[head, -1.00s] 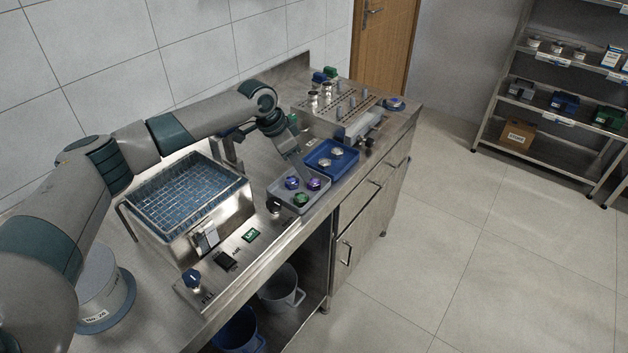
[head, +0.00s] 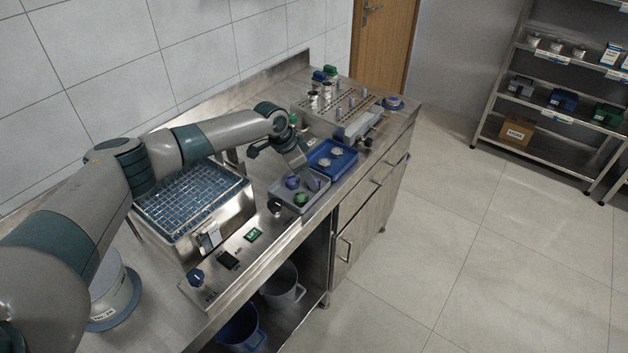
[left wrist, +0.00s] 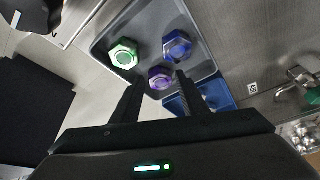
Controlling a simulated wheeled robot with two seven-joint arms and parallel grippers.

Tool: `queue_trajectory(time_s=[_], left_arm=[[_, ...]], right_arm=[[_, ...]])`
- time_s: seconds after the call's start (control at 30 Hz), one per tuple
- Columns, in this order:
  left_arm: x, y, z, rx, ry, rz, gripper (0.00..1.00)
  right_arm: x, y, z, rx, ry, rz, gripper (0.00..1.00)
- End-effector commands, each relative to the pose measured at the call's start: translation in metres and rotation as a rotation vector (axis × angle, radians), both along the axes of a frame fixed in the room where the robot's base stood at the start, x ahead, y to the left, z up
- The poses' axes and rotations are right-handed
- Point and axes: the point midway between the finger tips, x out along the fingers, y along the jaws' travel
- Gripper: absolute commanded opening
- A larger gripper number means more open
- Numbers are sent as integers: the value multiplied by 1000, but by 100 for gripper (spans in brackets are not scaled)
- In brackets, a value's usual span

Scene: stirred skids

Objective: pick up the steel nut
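Two pale, silvery nuts, which look like steel, lie in the blue tray (head: 349,168): one nut (head: 336,152) at the back right, the other (head: 323,163) nearer the front left. My left gripper (head: 308,180) points down over the grey tray (head: 279,201), beside the blue one. In the left wrist view its two fingers (left wrist: 158,92) are apart with nothing held, and the purple nut (left wrist: 160,77) shows just beyond the gap. The blue tray (left wrist: 222,97) is partly hidden behind the right finger there. My right gripper is not in view.
The grey tray also holds a green nut (head: 302,199) and a blue nut (head: 292,183). A wire-basket bath (head: 190,205) stands to the left. A perforated steel block (head: 340,105) with pegs stands behind. The counter's front edge is close to the trays.

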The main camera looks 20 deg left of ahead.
Motion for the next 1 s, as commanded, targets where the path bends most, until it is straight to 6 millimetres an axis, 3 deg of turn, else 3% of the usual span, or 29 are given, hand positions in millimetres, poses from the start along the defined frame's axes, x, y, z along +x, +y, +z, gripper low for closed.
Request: queue_trajectory(time_s=[0.2, 0.6, 0.63, 0.77, 1.0], left_arm=[[3, -3, -12, 0, 0, 1, 40], [3, -3, -11, 0, -1, 0, 40], [3, -3, -11, 0, -1, 0, 37], [3, -3, -11, 0, -1, 0, 6], [3, -3, -11, 0, -1, 0, 6]], right_arm=[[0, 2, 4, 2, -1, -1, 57], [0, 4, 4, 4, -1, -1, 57], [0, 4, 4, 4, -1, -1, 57], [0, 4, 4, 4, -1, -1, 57], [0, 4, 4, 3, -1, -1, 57]])
